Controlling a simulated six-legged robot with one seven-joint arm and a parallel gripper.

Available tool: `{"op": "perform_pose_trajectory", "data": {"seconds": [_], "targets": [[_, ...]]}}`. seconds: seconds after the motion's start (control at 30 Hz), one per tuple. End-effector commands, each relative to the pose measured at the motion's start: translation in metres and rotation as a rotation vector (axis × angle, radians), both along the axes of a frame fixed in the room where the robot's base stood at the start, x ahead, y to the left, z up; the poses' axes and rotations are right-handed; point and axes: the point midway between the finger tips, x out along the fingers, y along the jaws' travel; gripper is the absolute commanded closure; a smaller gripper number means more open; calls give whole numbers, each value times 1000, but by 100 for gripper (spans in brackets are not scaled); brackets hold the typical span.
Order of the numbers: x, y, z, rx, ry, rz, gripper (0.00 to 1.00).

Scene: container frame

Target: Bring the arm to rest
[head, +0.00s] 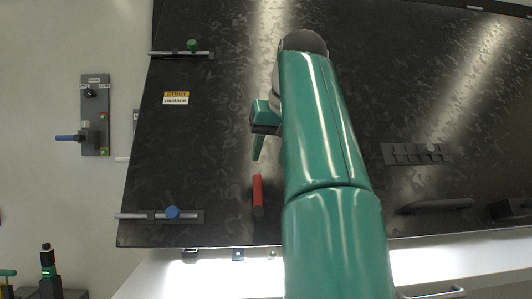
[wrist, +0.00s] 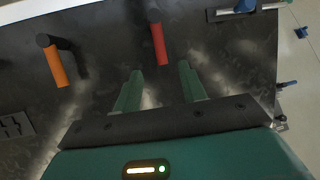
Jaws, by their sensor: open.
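My gripper (head: 258,150) hangs from the end of my green arm, in front of the black panel (head: 225,120) in the head view. In the wrist view both fingers of my gripper (wrist: 160,70) stand apart with nothing between them. A red handle (head: 258,188) is on the panel below the gripper in the head view. The red handle (wrist: 158,42) lies beyond the fingertips in the wrist view, apart from them. My arm hides part of the panel's middle.
An orange handle (wrist: 57,66) shows at left in the wrist view. The panel has a green-knobbed bolt (head: 192,45), a blue-knobbed bolt (head: 172,212), a yellow-and-white label (head: 176,98), a grey slotted plate (head: 417,154) and a dark handle (head: 438,206). A blue-handled lever unit (head: 95,125) is left.

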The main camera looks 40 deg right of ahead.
Motion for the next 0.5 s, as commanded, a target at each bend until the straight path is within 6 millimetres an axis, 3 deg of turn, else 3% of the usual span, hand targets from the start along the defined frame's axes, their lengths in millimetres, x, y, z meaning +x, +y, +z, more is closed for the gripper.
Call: {"op": "perform_pose_trajectory", "data": {"seconds": [0.33,0.5], "targets": [[0,2,-1,4,-2,2,59],[0,16,-20,39,1,25,59]]}}
